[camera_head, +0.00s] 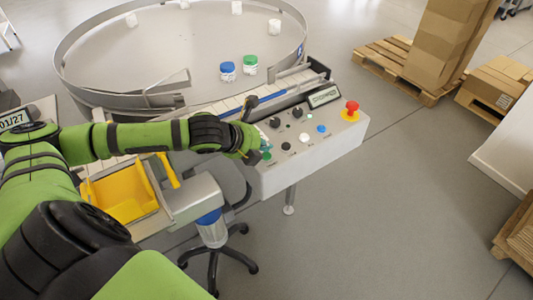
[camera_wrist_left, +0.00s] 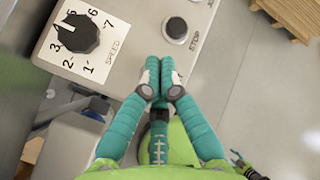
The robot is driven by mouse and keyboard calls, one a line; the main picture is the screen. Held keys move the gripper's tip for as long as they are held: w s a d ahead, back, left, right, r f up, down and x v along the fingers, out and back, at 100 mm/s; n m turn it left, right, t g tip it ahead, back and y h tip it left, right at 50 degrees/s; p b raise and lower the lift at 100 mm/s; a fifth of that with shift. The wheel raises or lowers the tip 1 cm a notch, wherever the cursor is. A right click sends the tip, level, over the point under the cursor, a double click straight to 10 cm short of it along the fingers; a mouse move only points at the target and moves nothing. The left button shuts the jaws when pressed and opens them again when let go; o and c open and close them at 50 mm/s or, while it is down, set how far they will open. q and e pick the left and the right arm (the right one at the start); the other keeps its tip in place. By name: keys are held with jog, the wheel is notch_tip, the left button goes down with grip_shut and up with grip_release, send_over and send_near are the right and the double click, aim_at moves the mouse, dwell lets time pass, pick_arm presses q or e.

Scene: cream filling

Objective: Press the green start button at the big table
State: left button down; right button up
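The grey control box (camera_head: 330,153) of the big table carries knobs and buttons on its sloped top. My left gripper (camera_head: 265,154) is at the near left end of this panel. In the left wrist view its teal fingers (camera_wrist_left: 159,78) are shut against each other with nothing visible between them. The fingertips are at the panel's edge, below the black button marked STOP (camera_wrist_left: 175,28). I cannot make out a green start button; it may be hidden by the gripper. A small green and black part (camera_wrist_left: 240,163) at the lower right may be my right gripper.
The panel also has a speed knob (camera_wrist_left: 78,32), a white button (camera_head: 304,137), a blue button (camera_head: 321,129) and a red emergency knob (camera_head: 350,109). Jars with blue (camera_head: 227,70) and green (camera_head: 250,64) lids stand on the round table. A yellow bin (camera_head: 123,193) is left.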

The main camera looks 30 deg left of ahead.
pick_arm(q)
jog(key=shift+f, duration=0.3)
